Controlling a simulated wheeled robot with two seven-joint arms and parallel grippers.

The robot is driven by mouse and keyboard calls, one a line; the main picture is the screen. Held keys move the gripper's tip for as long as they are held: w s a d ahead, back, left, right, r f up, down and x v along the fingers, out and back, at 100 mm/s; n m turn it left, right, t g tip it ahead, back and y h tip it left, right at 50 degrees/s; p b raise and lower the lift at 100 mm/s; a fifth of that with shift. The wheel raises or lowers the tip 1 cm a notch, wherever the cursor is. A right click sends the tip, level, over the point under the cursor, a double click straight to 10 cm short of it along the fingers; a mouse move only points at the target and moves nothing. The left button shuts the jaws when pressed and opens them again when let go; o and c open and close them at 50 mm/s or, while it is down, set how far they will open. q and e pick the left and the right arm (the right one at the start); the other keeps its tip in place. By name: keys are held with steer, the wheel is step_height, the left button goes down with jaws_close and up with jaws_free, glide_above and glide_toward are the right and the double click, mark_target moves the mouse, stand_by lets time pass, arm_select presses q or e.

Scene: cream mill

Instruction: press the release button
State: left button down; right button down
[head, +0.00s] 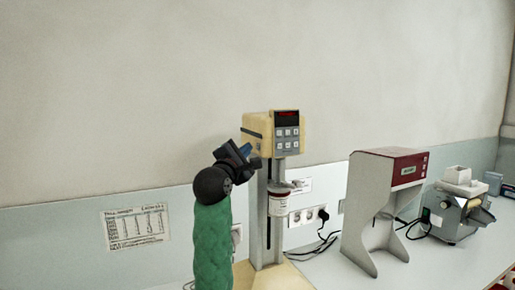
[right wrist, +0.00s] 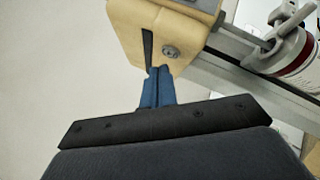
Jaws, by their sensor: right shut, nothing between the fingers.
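The cream mill head (head: 258,135) has a red-lit display and grey keys on its front, and sits on a column. In the right wrist view its side face (right wrist: 135,30) shows a dark slot and a round grey button-like part (right wrist: 170,51); I cannot tell for sure that this is the release button. My right gripper (head: 245,150) is shut and empty at the left side of the head. Its blue fingertips (right wrist: 158,72) are just below the slot and the round part; I cannot tell whether they touch the head. My left gripper is out of view.
A white labelled container (head: 278,204) is held by a clamp on the column below the head. To the right stand a grey stand with a red top (head: 398,165) and a small grey machine (head: 452,212). Black cables lie on the bench.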

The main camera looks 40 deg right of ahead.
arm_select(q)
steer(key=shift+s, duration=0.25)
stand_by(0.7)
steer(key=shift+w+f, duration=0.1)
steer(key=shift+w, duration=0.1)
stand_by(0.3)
arm_select(e)
steer(key=shift+d, duration=0.1)
steer(key=shift+s+d, duration=0.15)
steer(key=shift+d, duration=0.15)
arm_select(q)
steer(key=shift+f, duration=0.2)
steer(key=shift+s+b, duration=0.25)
steer(key=shift+b, duration=0.05)
